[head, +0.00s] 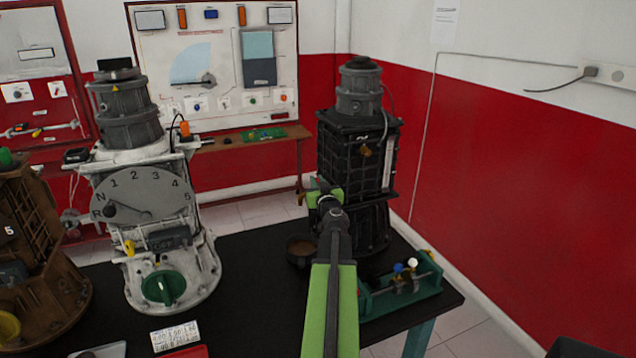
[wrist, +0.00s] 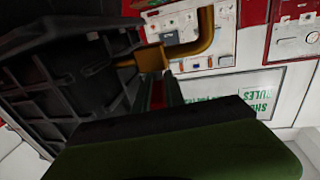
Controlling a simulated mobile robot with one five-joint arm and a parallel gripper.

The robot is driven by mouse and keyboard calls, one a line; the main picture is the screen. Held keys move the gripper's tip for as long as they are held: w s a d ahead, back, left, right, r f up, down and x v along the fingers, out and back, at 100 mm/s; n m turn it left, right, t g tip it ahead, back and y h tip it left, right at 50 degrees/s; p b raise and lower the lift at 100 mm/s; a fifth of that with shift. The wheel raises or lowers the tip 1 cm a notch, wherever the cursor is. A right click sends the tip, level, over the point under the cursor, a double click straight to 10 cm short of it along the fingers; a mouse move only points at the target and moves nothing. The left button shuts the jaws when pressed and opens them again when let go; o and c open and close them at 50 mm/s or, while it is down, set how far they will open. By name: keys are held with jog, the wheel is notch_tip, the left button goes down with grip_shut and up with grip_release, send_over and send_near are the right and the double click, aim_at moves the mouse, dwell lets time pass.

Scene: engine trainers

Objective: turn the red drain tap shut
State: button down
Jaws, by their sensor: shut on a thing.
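The black engine trainer (head: 352,165) stands upright on the dark table, behind my arm. In the wrist view its dark ribbed casing (wrist: 60,70) fills the left side. A brass tap body with a bent spout (wrist: 190,42) sticks out from the casing. Just below the brass block, a small part of the red tap handle (wrist: 157,92) shows between my fingers. My gripper (wrist: 160,97) is shut on this handle. In the head view my gripper (head: 322,192) is at the left side of the black engine. The handle is hidden there, and its exact angle cannot be told.
A dark round bowl (head: 299,252) stands on the table (head: 245,262) left of my arm. A green stand (head: 405,285) with small blue and white knobs is to the right. A white engine trainer (head: 150,200) with a dial stands left, a brown one (head: 35,240) farther left.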

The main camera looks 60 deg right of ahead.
jog(key=shift+d+n+t+y, duration=0.1)
jog(key=shift+n+t+y, duration=0.9)
jog(key=shift+t+y, duration=0.15)
jog(key=c, duration=1.5)
grip_release()
jog(key=shift+s+r, duration=0.1)
jog(key=shift+o, duration=0.5)
